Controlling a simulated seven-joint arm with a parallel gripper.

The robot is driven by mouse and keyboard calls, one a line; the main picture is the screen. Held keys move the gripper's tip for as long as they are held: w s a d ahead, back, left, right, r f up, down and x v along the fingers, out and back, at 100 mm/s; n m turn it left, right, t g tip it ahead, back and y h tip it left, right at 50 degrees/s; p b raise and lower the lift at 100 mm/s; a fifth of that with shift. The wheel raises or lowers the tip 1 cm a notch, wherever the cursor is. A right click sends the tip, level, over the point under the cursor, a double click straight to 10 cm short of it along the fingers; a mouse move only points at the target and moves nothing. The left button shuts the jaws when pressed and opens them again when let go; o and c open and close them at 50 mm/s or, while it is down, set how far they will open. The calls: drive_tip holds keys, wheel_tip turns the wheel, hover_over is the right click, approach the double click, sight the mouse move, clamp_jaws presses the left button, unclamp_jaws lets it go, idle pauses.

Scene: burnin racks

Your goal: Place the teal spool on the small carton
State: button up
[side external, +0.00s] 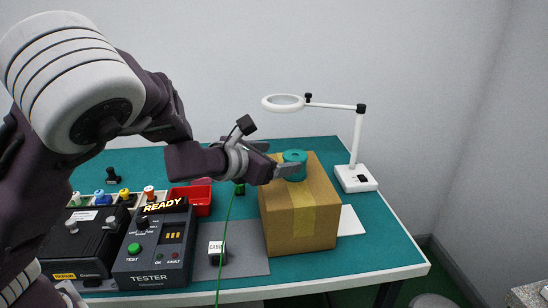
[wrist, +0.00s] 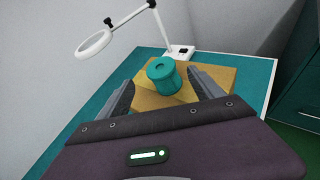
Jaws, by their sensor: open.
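The teal spool (side external: 294,158) stands upright on top of the brown carton (side external: 301,217), near the back part of its top face. In the wrist view the spool (wrist: 164,76) sits between the two open fingers of my gripper (wrist: 165,96), with gaps visible at its sides. In the side view one finger of my gripper (side external: 288,170) crosses in front of the spool's lower part; the other finger is hidden or hard to make out. The carton's top (wrist: 195,90) shows under and around the spool in the wrist view.
A magnifier lamp (side external: 357,178) stands behind and right of the carton. A green cable (side external: 222,240) hangs in front. The mat's right side is mostly clear.

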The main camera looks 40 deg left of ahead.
drive_tip(key=shift+s+r, duration=0.1)
drive_tip(key=shift+s, duration=0.35)
drive_tip(key=shift+a+n, duration=0.3)
drive_tip(key=shift+n, duration=0.1)
drive_tip(key=s+a+n+g+y, duration=0.3)
drive_tip(key=s+a+n, duration=0.5)
drive_tip(key=n, duration=0.9)
drive_tip(key=s+d+r+n+g+h, duration=0.1)
drive_tip(key=s+d+r+n+g, duration=0.1)
drive_tip(key=s+n, duration=0.8)
drive_tip(key=s+d+r+n+g+h, duration=0.1)
drive_tip(key=s+d+r+n+g, duration=0.1)
drive_tip(key=s+n, duration=0.8)
drive_tip(key=s+r+g, duration=0.1)
drive_tip(key=s, duration=0.4)
drive_tip(key=shift+s+d+h, duration=0.2)
drive_tip(key=shift+d+h, duration=0.05)
drive_tip(key=shift+h, duration=0.15)
